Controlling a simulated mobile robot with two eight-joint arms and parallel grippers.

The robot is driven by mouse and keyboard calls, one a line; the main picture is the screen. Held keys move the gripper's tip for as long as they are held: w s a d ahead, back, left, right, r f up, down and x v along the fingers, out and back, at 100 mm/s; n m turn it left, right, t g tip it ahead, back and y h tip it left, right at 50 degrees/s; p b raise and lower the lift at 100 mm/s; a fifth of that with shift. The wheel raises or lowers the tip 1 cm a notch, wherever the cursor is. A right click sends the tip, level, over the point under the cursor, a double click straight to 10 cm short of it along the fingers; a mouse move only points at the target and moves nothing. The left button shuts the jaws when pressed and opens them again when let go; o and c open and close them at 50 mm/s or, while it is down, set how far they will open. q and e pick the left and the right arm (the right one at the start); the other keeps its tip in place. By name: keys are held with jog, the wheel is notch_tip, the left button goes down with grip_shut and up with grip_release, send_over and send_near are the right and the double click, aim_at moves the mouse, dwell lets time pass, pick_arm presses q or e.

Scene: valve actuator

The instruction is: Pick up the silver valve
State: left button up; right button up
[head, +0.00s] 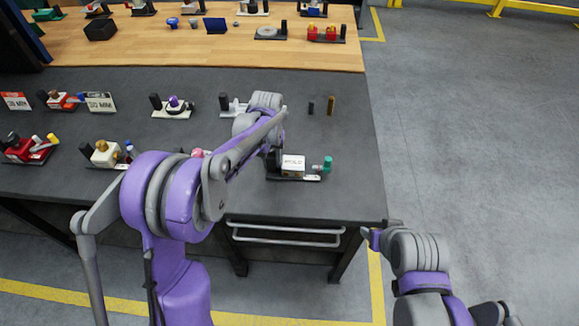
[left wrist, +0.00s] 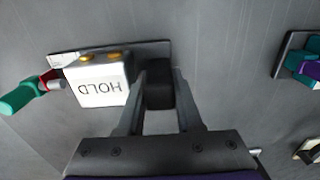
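A valve unit with a white box marked HOLD (head: 293,165) sits on a dark base plate near the table's front right. It has a teal handle (head: 327,164) on its right and a black post on its left. In the left wrist view the same white box (left wrist: 102,85) shows with brass fittings, and the teal handle (left wrist: 20,97) is at far left. My left gripper (left wrist: 161,75) has its fingers on both sides of the black post (left wrist: 159,92); whether they press on it is unclear. My right gripper (head: 375,238) is off the table's front right corner, its fingers unclear. Which unit is silver is uncertain.
The grey table (head: 340,200) holds several other units, including a purple-topped one (head: 174,106) and a pale one (head: 232,107) partly behind my left arm. Two small pegs (head: 331,105) stand at back right. A wooden table (head: 160,45) lies behind. The table's right strip is clear.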

pick_arm(q)
grip_shut()
dwell(1.1)
